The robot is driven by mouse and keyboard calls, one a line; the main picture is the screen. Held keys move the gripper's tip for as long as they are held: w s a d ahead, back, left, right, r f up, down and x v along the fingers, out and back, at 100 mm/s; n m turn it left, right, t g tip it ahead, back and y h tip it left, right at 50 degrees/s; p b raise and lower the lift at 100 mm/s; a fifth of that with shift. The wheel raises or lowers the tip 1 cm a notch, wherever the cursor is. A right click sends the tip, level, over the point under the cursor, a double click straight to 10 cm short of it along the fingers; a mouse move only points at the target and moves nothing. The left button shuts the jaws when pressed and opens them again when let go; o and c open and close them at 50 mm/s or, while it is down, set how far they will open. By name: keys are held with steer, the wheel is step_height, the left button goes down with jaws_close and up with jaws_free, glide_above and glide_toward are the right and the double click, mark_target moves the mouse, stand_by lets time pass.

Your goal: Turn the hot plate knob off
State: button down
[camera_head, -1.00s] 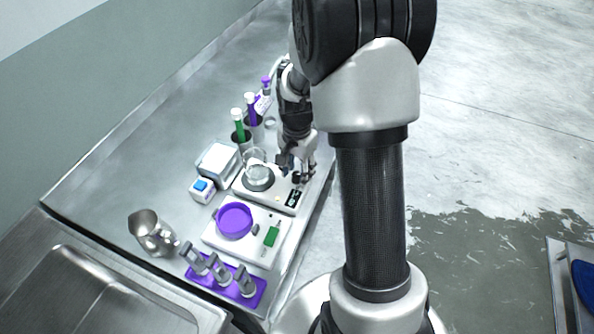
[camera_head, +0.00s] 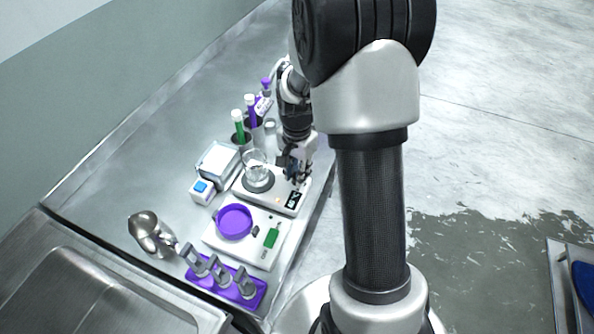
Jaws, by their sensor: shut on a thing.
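The hot plate (camera_head: 265,198) is a white, flat unit on the steel bench, with a small dark display (camera_head: 293,199) at its front right. A clear glass beaker (camera_head: 256,173) stands on its round grey top. My gripper (camera_head: 296,178) points down over the right end of the hot plate, at the spot where the knob sits. Its fingers are closed on the knob, which they mostly hide. I cannot make out which way the knob is turned.
A white scale (camera_head: 257,250) with a purple dish (camera_head: 234,221) stands nearer. A sink (camera_head: 90,290) is at lower left.

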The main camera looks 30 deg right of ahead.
steer(key=shift+n, duration=0.3)
steer(key=n+p, duration=0.2)
steer(key=n, duration=0.3)
steer(key=shift+n, duration=0.3)
steer(key=n+p, duration=0.1)
steer(key=n, duration=0.4)
steer(key=shift+n+p, duration=0.3)
steer(key=shift+p, duration=0.05)
steer(key=c, duration=1.4)
jaws_free()
step_height(320, 180, up, 12)
